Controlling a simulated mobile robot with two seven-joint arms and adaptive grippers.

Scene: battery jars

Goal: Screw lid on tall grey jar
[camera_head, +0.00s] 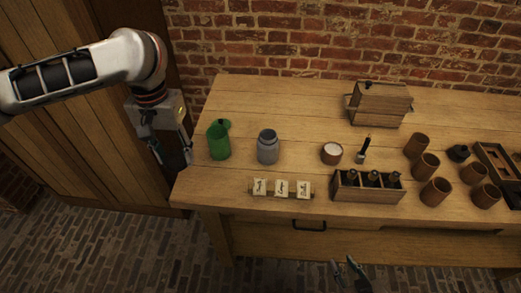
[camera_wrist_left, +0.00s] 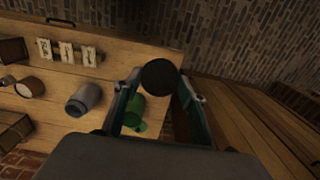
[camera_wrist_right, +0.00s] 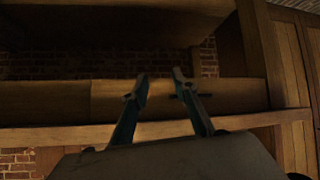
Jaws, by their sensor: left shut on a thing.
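The tall grey jar (camera_head: 268,149) stands upright on the table with its neck uncovered; it also shows in the left wrist view (camera_wrist_left: 84,99). My left gripper (camera_head: 172,157) is off the table's left end, left of the green jar and apart from the grey jar. In the left wrist view it is shut on a dark round lid (camera_wrist_left: 159,75), held between the fingertips. The lid is hard to make out in the head view. My right gripper (camera_head: 345,263) is low in front of the table, open and empty; its fingers stand apart in the right wrist view (camera_wrist_right: 160,80).
A green jar (camera_head: 219,144) with a green lid (camera_head: 224,124) behind it stands left of the grey jar. Label cards (camera_head: 281,188) lie in front. A white-topped jar (camera_head: 331,153), a bottle rack (camera_head: 350,190), a wooden box (camera_head: 380,104) and several brown cups (camera_head: 426,166) are to the right.

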